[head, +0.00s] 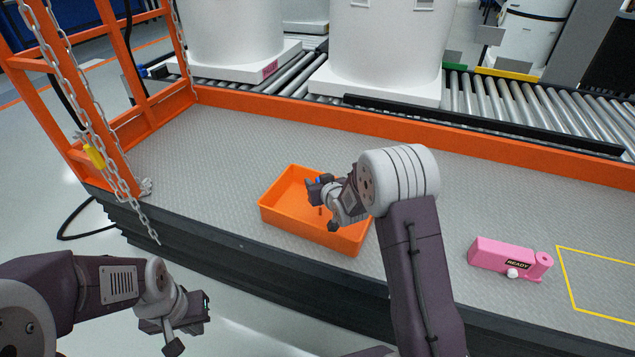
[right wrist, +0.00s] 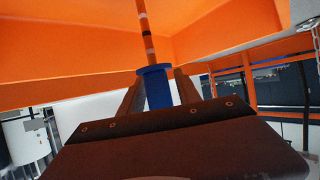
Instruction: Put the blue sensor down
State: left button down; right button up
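The blue sensor (right wrist: 157,88) stands between the two fingers of my right gripper in the right wrist view, with a thin banded stem reaching past the fingertips. In the head view my right gripper (head: 323,200) is over the orange tray (head: 345,241), and only a small blue bit of the sensor (head: 317,181) shows. The fingers appear closed on it. Orange walls fill much of the right wrist view; whether the stem touches the tray is unclear. My left gripper (head: 200,306) is off the platform's front edge, near nothing; its finger opening is not clear.
A pink device (head: 504,257) marked READY lies on the grey platform (head: 210,140), beside a yellow outlined area (head: 563,277). An orange frame with chains (head: 120,100) stands at the left. A roller conveyor with white tanks (head: 388,45) runs behind. The deck left of the tray is clear.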

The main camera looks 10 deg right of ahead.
jog(key=shift+s+r+p, duration=0.25)
jog(key=shift+r+p, duration=0.1)
jog(key=shift+r, duration=0.1)
jog(key=a+p+v, duration=0.1)
jog(key=p+v, duration=0.2)
jog(key=v, duration=0.7)
jog(key=s+f+m+g+h, duration=0.15)
jog(key=s+g, duration=0.45)
jog(key=s, duration=0.6)
jog(key=s+f+g+y, duration=0.1)
jog(key=s+f+g, duration=0.35)
jog(key=s, duration=0.75)
notch_tip(320, 180, up, 37)
jog(key=g+p, duration=0.1)
jog(key=p, duration=3.4)
jog(key=shift+d+f+p, duration=0.2)
jog(key=shift+d+p, duration=0.1)
jog(key=shift+d, duration=0.15)
jog(key=shift+s+h, duration=0.1)
jog(key=shift+h, duration=0.15)
